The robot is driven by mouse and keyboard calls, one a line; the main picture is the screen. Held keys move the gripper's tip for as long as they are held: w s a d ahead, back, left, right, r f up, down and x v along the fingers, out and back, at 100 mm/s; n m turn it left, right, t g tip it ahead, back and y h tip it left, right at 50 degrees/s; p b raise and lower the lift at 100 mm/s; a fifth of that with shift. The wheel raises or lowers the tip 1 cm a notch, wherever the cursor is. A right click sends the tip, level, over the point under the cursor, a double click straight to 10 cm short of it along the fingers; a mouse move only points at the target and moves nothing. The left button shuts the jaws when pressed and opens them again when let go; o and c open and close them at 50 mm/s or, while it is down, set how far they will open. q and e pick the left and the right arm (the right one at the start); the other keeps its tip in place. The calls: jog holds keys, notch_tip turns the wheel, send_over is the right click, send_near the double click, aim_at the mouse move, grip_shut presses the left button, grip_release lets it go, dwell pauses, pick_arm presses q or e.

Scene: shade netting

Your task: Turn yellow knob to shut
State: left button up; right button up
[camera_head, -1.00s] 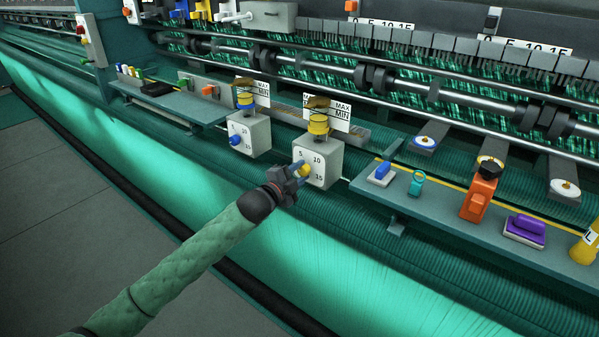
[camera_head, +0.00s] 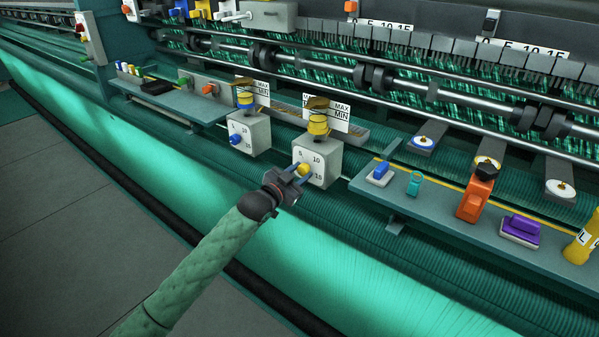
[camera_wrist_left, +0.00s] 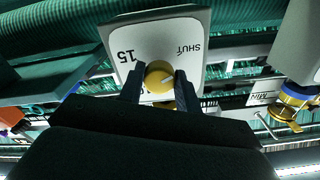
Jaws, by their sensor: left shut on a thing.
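The yellow knob (camera_head: 304,169) sits on the front face of the pale dial box (camera_head: 327,158), whose visible marks include 5, 10 and 15. In the left wrist view the knob (camera_wrist_left: 159,75) is between the two dark fingers of my left gripper (camera_wrist_left: 160,90), which is shut on it. A pale line shows on the knob's face. The word SHUT and the number 15 are printed on the box face (camera_wrist_left: 157,40), upside down in this view. In the head view my left gripper (camera_head: 296,176) reaches the knob from the lower left. My right gripper is not visible.
A similar box with a blue knob (camera_head: 235,140) stands to the left. Rollers run behind.

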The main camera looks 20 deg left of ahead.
pick_arm(q)
jog(key=shift+f+n, duration=0.1)
jog(key=shift+n, duration=0.6)
jog(key=o, duration=1)
jog(key=shift+c, duration=0.2)
jog(key=shift+s, duration=0.1)
jog(key=shift+s+a+f, duration=0.1)
jog(key=shift+s, duration=0.1)
jog(key=b+v, duration=0.2)
jog(key=v, duration=0.5)
jog(key=shift+b, duration=0.4)
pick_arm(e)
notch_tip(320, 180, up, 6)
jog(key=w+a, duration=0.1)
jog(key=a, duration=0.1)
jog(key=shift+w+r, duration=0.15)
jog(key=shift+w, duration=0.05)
